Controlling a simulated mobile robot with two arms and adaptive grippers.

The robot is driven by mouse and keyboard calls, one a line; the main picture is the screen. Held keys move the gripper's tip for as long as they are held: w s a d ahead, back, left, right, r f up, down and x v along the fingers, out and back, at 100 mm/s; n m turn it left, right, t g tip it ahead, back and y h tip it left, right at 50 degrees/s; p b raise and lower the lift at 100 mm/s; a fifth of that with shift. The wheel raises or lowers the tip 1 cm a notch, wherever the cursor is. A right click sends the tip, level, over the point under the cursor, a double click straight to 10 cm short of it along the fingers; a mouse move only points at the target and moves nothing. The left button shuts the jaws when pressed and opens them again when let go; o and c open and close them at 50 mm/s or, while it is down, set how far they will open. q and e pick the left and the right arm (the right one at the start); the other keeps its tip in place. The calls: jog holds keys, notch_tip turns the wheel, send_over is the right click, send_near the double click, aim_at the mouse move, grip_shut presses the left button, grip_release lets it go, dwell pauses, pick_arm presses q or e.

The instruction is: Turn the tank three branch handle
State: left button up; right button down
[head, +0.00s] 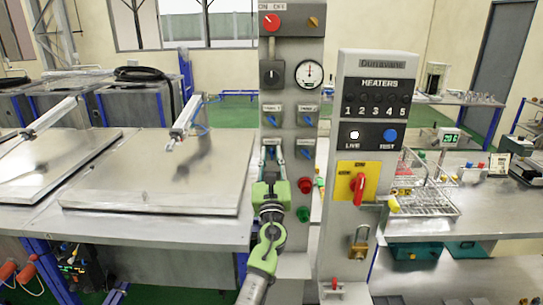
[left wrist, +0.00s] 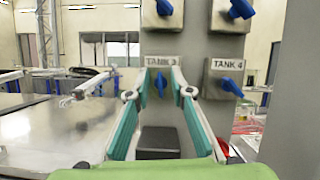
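The tank three branch handle (left wrist: 160,84) is a small blue lever below the "TANK 3" label on the grey panel. It points roughly up and down. My left gripper (left wrist: 161,74) is in front of it with its two green-and-grey fingers apart, one on each side. The handle shows in the gap, with no clear contact; its distance from the tips is hard to judge. In the head view the left gripper (head: 271,150) covers most of this handle. My right gripper is in neither view.
The blue tank four handle (left wrist: 233,88) is close on the right. Two more blue handles (left wrist: 165,7) (left wrist: 241,8) are above. A heater box (head: 371,95) with a red switch (head: 357,188) stands forward on the right. Metal lids (head: 165,170) lie on the left.

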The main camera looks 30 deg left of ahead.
pick_arm(q)
grip_shut()
jog(key=n+g+y+b, duration=0.1)
jog(key=n, duration=0.1)
jog(key=n+y+b, duration=0.1)
jog(key=n+b, duration=0.1)
jog(key=n, duration=0.1)
jog(key=shift+f+g, duration=0.15)
jog(key=shift+g, duration=0.25)
jog(key=shift+n+g+y+b, duration=0.3)
jog(key=shift+n+g+b, duration=0.35)
jog(key=shift+n, duration=0.8)
jog(key=shift+n+g+y+b, duration=0.3)
jog(key=shift+n+g+b, duration=0.35)
jog(key=shift+n, duration=0.8)
grip_release()
